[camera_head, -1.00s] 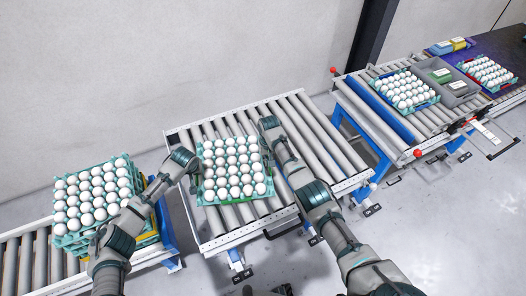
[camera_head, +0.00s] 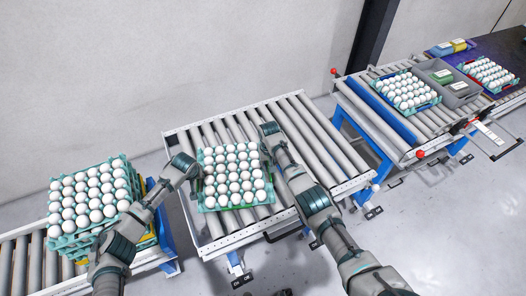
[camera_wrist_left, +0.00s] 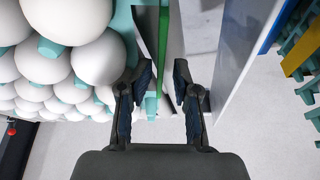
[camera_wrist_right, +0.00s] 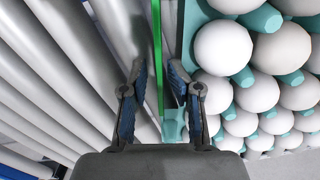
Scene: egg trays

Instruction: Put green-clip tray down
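The green-clip tray, a turquoise tray (camera_head: 207,207) full of white eggs, sits level on the middle roller conveyor. Its green strip shows at the near edge in the head view, and also in the left wrist view (camera_wrist_left: 163,40) and right wrist view (camera_wrist_right: 157,50). My left gripper (camera_head: 190,180) is at the tray's left side; in its wrist view (camera_wrist_left: 163,95) the fingers are open, with the tray's edge between them. My right gripper (camera_head: 265,160) is at the right side; its fingers (camera_wrist_right: 158,95) are apart, with the green strip between them. The head view partly hides the fingertips.
A stack of egg trays (camera_head: 62,243) stands on the left conveyor. Another egg tray (camera_head: 408,108) and a grey container (camera_head: 462,98) are on the right conveyor, with a red-clip tray (camera_head: 487,92) farther right. Bare rollers (camera_head: 310,135) lie right of the middle tray.

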